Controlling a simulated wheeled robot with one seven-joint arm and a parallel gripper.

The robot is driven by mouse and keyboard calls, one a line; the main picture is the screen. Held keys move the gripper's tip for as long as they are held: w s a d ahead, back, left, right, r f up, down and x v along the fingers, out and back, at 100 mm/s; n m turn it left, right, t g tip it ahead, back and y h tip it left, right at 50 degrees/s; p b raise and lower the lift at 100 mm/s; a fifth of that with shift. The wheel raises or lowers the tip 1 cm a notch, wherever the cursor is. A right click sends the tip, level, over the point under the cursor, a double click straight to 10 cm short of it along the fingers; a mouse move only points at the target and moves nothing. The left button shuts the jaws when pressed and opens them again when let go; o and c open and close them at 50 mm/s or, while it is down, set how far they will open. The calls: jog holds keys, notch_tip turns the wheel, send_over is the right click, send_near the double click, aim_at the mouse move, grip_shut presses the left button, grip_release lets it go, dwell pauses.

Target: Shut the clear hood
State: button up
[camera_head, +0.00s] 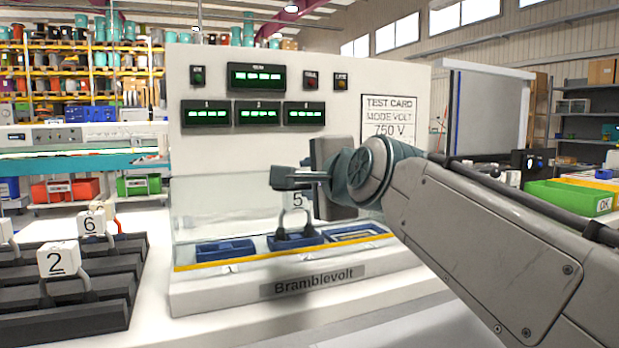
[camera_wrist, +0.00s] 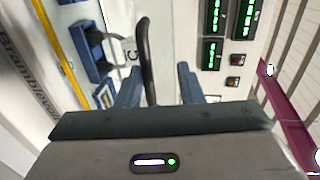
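The clear hood (camera_head: 225,205) shows as a faint see-through sheet on the front of the white test bench, below the displays. Its outline is hard to make out, and I cannot tell its exact angle. My gripper (camera_head: 285,178) is in front of the panel, above the bays. In the wrist view my gripper (camera_wrist: 159,85) has its two blue-grey fingers apart, with a dark curved bar (camera_wrist: 147,55), which looks like the hood's handle, between them. Gaps show beside the bar. My arm hides the right part of the bench.
A block marked 5 (camera_head: 297,200) stands in the middle blue bay, under my gripper. A yellow strip (camera_head: 230,262) runs along the bays' front edge. Blocks marked 2 (camera_head: 57,260) and 6 (camera_head: 90,222) stand on dark racks at left. The test card (camera_head: 390,115) is on the panel.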

jog(key=shift+r, duration=0.25)
